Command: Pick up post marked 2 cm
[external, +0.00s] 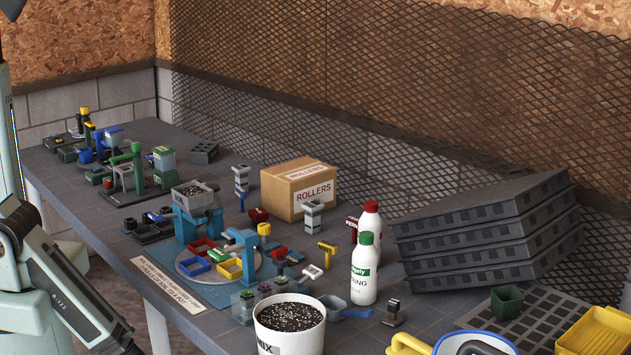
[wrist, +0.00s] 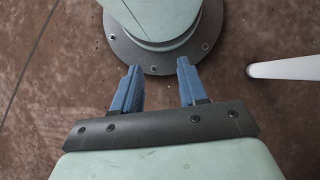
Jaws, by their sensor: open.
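My gripper (wrist: 160,70) is open and empty in the wrist view, with two blue fingers apart. It points down at the brown floor beside my round base flange and is away from the table. In the external view my arm is at the lower left and the fingers do not show. The post marked 2 cm cannot be picked out, as its mark is too small to read.
The grey table (external: 375,335) is crowded. A cardboard box (external: 298,188) labelled ROLLERS, a white bottle (external: 364,275), a red-capped bottle (external: 370,216), a soil bucket (external: 289,326) and stacked dark trays (external: 490,230) stand on it. A blue-posted turntable (external: 215,278) holds coloured trays. Mesh runs behind.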

